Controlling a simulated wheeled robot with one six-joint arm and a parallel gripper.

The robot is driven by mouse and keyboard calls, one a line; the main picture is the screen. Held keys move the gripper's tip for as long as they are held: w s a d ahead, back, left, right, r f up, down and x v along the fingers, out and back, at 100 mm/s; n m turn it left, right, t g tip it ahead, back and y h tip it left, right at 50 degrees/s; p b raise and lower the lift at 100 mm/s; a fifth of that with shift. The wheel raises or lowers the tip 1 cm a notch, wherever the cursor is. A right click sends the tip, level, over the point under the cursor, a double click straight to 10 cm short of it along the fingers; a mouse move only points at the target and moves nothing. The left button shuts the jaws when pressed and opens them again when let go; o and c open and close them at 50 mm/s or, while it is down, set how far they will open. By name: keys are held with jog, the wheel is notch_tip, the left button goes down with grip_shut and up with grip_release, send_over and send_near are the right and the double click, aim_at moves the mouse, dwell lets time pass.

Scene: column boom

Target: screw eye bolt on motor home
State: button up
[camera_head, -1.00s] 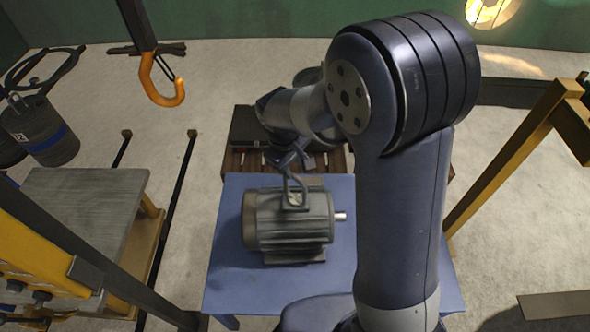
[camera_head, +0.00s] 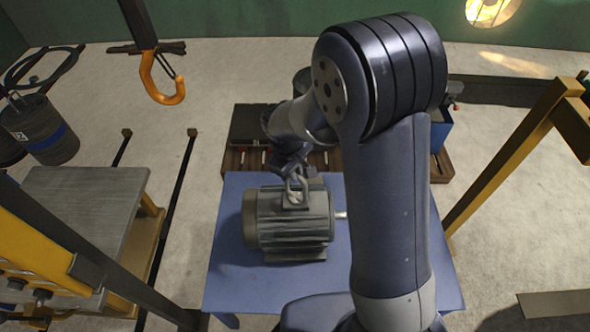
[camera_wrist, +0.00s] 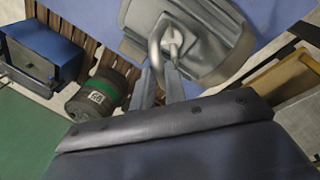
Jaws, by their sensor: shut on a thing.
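The grey ribbed motor (camera_head: 288,228) lies on the blue table (camera_head: 250,290), its shaft pointing right. It also shows at the top of the wrist view (camera_wrist: 205,40). My gripper (camera_head: 292,170) is above the motor's top, its fingers (camera_wrist: 160,85) shut on the grey eye bolt (camera_wrist: 157,48). The bolt's ring (camera_head: 297,190) stands over the pale pad on the motor's top. Whether the bolt's thread is in the hole cannot be seen.
An orange hook (camera_head: 163,85) hangs at the upper left. A wooden pallet (camera_head: 237,160) lies behind the table, with a blue box (camera_wrist: 40,52) and a dark cylinder with a green band (camera_wrist: 97,94). A grey-topped bench (camera_head: 80,205) stands left, a yellow frame (camera_head: 510,150) right.

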grip_shut()
jog(key=m, duration=0.2)
jog(key=m+b, duration=0.1)
jog(key=m, duration=0.1)
jog(key=shift+w+a+m+g+h+b, duration=0.1)
jog(key=shift+a+m+g+h+b, duration=0.05)
jog(key=shift+m+g+h+b, duration=0.2)
jog(key=m+g, duration=0.1)
jog(key=m, duration=0.4)
jog(key=shift+w, duration=0.15)
jog(key=shift+r, duration=0.1)
dwell(0.3)
jog(key=o, duration=0.7)
grip_release()
jog(key=shift+c, duration=0.2)
notch_tip(320, 180, up, 10)
jog(key=a, duration=0.2)
jog(key=shift+r, duration=0.25)
jog(key=shift+a+f, duration=0.1)
